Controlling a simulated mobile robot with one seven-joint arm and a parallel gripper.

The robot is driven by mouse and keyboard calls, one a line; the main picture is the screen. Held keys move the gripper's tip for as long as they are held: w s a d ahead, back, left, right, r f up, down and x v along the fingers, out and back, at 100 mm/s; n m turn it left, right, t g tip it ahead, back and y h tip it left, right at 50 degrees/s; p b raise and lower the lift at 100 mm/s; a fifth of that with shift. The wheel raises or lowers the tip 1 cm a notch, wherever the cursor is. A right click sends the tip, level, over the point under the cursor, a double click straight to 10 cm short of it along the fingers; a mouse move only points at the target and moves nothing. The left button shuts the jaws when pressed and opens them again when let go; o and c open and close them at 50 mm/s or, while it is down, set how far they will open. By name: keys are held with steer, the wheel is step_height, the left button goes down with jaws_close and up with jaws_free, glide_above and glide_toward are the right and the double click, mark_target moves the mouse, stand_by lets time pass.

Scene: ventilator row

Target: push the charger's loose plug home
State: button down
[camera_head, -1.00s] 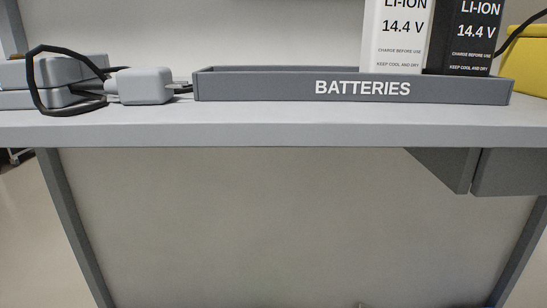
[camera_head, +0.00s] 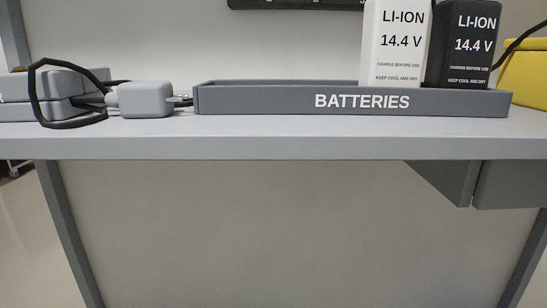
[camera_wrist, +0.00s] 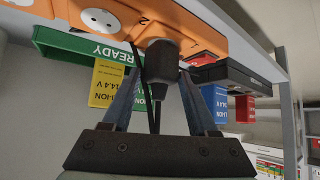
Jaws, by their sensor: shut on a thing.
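My gripper (camera_wrist: 161,76) shows only in the wrist view, its two fingers closed on both sides of a dark plug (camera_wrist: 160,57). The plug's far end meets the face of an orange socket strip (camera_wrist: 212,42), near the marks 2 and 1. A black cord runs from the plug back between the fingers. I cannot tell whether a gap is left between plug and strip. An empty white round socket (camera_wrist: 101,20) shows on the strip to the left. The head view shows neither my gripper nor the strip.
In the wrist view, a green READY tray (camera_wrist: 82,46) with a yellow battery (camera_wrist: 106,83) is beside the strip, and a black box (camera_wrist: 236,72) is at right.

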stand_by(0.4)
steer(key=shift+c, duration=0.5)
jaws_free()
steer(key=shift+f, duration=0.1)
